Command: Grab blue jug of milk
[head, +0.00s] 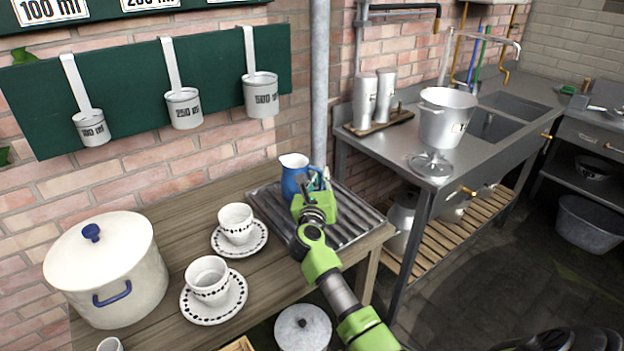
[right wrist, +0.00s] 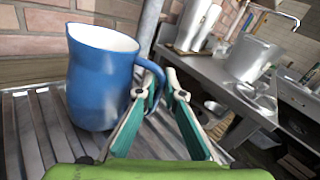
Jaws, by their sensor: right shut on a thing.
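The blue jug (head: 289,183) with a white inside stands upright on the ribbed metal drainer at the back of the wooden table. In the right wrist view the jug (right wrist: 98,85) fills the left half, its handle turned toward the fingers. My right gripper (head: 322,182) is at the jug's right side. In the right wrist view the gripper (right wrist: 160,78) is shut on the jug's handle, with one finger on each side of it. The jug's base looks to be on the drainer. Its contents are hidden. My left gripper is not in view.
The drainer (head: 354,238) is otherwise bare. Two cups on saucers (head: 240,247) (head: 215,318) and a white lidded pot (head: 108,280) stand to the left. A vertical grey pipe (head: 319,90) rises close behind the jug. A metal sink counter (head: 470,152) is at the right.

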